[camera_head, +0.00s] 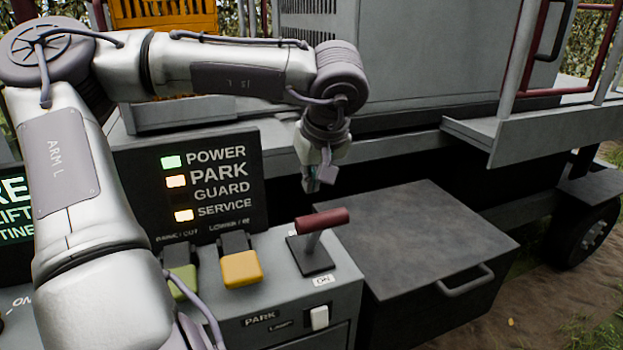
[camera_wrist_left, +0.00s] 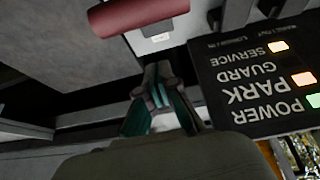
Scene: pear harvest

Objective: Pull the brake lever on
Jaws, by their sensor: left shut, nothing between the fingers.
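The brake lever (camera_head: 322,220) has a dark red grip on a grey stem and stands on a black base plate at the right end of the console. An "ON" label (camera_head: 322,281) sits in front of it. The red grip also shows in the left wrist view (camera_wrist_left: 137,14), at the top. My left gripper (camera_head: 320,182) hangs above and behind the lever, apart from it, shut and empty. Its fingers also show in the left wrist view (camera_wrist_left: 158,95), pointing toward the console. My right gripper is in neither view.
A sign panel (camera_head: 215,226) stands left of the lever with POWER, PARK and SERVICE lamps lit; GUARD shows no lit lamp. A yellow lever (camera_head: 241,268) and a green lever (camera_head: 181,281) are left of it. A dark box with a handle (camera_head: 430,235) is on the right.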

